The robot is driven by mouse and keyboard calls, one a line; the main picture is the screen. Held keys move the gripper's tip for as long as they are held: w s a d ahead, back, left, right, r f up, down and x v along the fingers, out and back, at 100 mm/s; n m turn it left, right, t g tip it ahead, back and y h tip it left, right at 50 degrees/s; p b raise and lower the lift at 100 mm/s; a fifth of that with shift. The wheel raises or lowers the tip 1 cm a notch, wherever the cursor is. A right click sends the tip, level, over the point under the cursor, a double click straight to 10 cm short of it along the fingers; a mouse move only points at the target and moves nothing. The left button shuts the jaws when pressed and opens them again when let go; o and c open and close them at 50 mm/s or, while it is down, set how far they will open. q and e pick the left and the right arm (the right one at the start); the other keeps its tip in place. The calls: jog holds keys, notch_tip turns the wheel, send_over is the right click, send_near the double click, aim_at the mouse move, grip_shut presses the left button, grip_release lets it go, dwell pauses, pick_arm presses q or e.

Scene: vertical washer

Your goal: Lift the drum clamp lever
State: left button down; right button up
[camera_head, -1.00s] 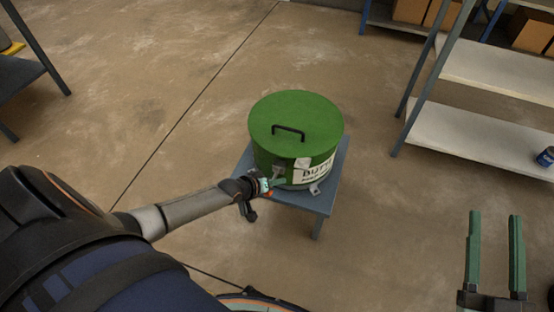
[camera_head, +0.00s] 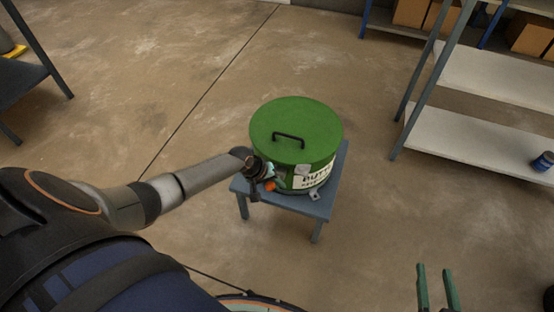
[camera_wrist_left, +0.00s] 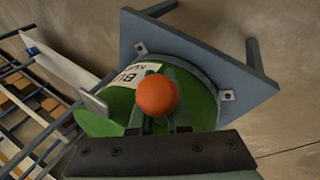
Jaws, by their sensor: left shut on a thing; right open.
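The green drum (camera_head: 318,118) stands upright on a small blue-grey table, with a dark handle (camera_head: 289,139) on its lid and a white label on its front. The clamp lever's orange ball knob (camera_head: 269,186) shows at the drum's near left side. It also shows large in the left wrist view (camera_wrist_left: 157,95), between my fingers. My left gripper (camera_head: 268,179) is shut on the lever at the knob end. The lever's shaft is mostly hidden. My right gripper (camera_head: 437,272) is open and empty at the lower right, away from the drum.
The small table (camera_head: 323,207) has narrow free top around the drum, with metal brackets at the drum's foot. A shelf rack (camera_head: 470,145) stands at the right with a blue can (camera_head: 543,161). The floor around is clear.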

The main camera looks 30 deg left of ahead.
pick_arm(q)
jog(key=shift+s+d+f, duration=0.2)
jog(key=shift+s+d, duration=0.2)
jog(key=shift+d, duration=0.1)
jog(key=c, duration=0.7)
grip_release()
jog(key=shift+a+r, duration=0.1)
jog(key=shift+r, duration=0.05)
jog(key=shift+c, duration=0.2)
jog(key=shift+w+a, duration=0.1)
pick_arm(e)
jog(key=shift+s, duration=0.1)
pick_arm(q)
jog(key=shift+a+r, duration=0.1)
jog(key=p+v, duration=0.1)
jog(key=v, duration=0.1)
jog(key=shift+a+r+p, duration=0.1)
jog(key=shift+r+p, duration=0.25)
jog(key=p+v, duration=0.4)
jog(key=v, duration=0.5)
jog(key=shift+r, duration=0.3)
pick_arm(e)
jog(key=s+a+f+m+g, duration=0.1)
jog(key=s+f+g, duration=0.3)
jog(key=s+f, duration=0.2)
jog(key=shift+g+h, duration=0.4)
